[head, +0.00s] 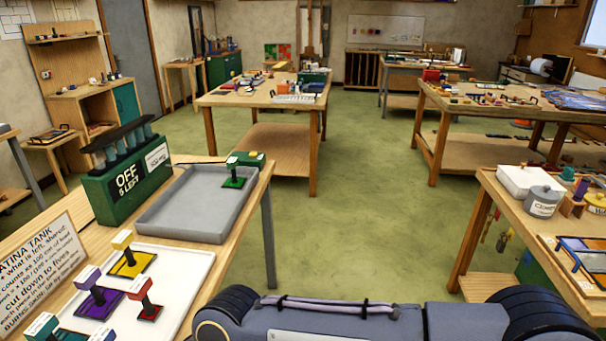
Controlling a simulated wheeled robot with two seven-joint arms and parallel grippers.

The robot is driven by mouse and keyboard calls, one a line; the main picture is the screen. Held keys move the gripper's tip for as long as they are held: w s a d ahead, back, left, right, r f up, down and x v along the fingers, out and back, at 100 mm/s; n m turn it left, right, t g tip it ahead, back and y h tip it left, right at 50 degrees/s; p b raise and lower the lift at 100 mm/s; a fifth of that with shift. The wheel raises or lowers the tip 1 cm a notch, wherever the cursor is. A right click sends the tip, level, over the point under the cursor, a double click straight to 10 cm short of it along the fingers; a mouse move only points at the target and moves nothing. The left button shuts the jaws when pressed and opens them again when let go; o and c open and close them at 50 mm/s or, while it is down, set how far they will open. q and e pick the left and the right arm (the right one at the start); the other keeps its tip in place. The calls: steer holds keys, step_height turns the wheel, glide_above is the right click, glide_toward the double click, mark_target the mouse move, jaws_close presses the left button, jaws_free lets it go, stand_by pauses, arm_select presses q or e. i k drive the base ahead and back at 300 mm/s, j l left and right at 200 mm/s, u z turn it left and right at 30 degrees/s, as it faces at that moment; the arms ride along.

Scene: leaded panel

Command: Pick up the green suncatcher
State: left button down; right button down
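A small green square piece (233,182) with a dark upright post and a pale-topped block stands at the far right corner of a grey tray (190,232) on the left bench. It looks like the green suncatcher, but I cannot be sure. On a white tray (185,262) in front stand similar pieces: a yellow one (131,264), a purple one (98,303) and a red one (149,313). A teal-green one (62,334) is cut off at the bottom left edge. Neither of my grippers is in view.
A "PATINA TANK" sign (45,262) is at left. Another bench (490,190) stands at right. Green floor (360,220) between the benches is clear.

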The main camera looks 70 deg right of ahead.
mark_target(234, 182)
steer(key=z, duration=2.05)
steer(key=i+l+u, duration=0.15)
steer(key=i+l, duration=0.4)
steer(key=i, duration=0.2)
steer(key=i+l+u, duration=0.2)
steer(key=i+l, duration=0.45)
steer(key=i+l+u, duration=0.15)
steer(key=i+l, duration=0.6)
steer(key=i+l+u, duration=0.2)
steer(key=i+l, duration=0.45)
steer(key=l, duration=0.15)
